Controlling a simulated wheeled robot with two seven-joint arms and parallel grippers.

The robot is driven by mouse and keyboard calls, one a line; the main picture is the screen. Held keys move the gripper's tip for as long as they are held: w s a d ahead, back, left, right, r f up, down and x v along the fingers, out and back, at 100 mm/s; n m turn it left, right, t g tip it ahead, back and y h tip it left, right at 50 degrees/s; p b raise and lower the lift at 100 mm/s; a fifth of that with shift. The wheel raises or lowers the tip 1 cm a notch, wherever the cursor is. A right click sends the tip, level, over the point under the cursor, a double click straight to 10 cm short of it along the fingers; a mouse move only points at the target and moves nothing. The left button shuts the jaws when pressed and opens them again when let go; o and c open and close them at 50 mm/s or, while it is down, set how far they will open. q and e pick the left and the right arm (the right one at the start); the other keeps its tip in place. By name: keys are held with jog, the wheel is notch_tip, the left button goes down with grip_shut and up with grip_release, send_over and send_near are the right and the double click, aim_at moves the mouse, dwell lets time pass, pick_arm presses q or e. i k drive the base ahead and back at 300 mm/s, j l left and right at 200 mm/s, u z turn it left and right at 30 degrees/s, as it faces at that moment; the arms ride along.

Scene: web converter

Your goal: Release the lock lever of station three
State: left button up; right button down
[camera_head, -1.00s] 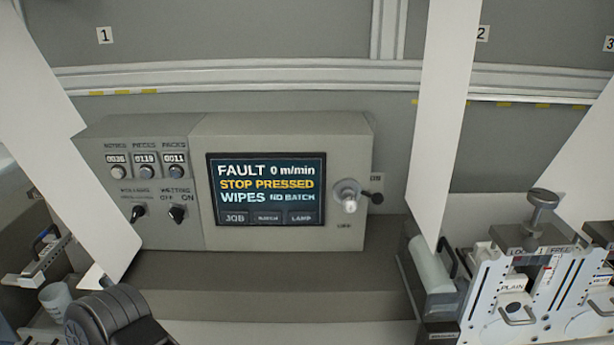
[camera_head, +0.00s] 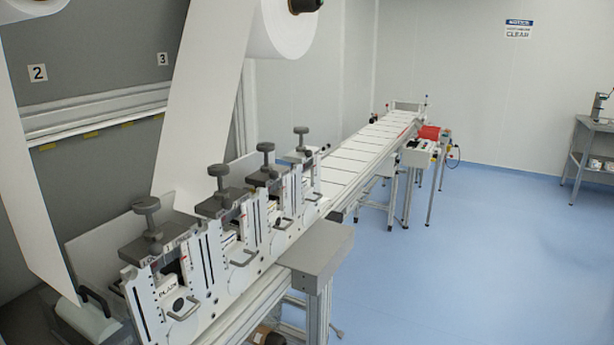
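A row of several alike stations runs away from me along the line, each with a white slotted front plate, a grey block and a grey knob on top. The nearest station (camera_head: 150,305) is at the lower left, with a second station (camera_head: 208,265) behind it. The third station from me (camera_head: 262,222) stands near the middle, with its knob (camera_head: 265,148) upright. Its lock lever is too small to make out, so I cannot tell whether it is locked or free. A wall plate marked 3 (camera_head: 163,59) is at the upper left. Neither gripper is in view.
White web hangs down (camera_head: 195,100) at the left from above, near a large white roll (camera_head: 275,30). A grey box (camera_head: 318,248) sticks out at the stations' front. A long conveyor (camera_head: 365,150) runs to the back. The blue floor (camera_head: 480,260) at the right is clear.

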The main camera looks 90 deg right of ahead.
aim_at(274, 175)
jog(key=z, duration=2.75)
jog(key=i+l+z, duration=0.3)
jog(key=i+l, duration=0.4)
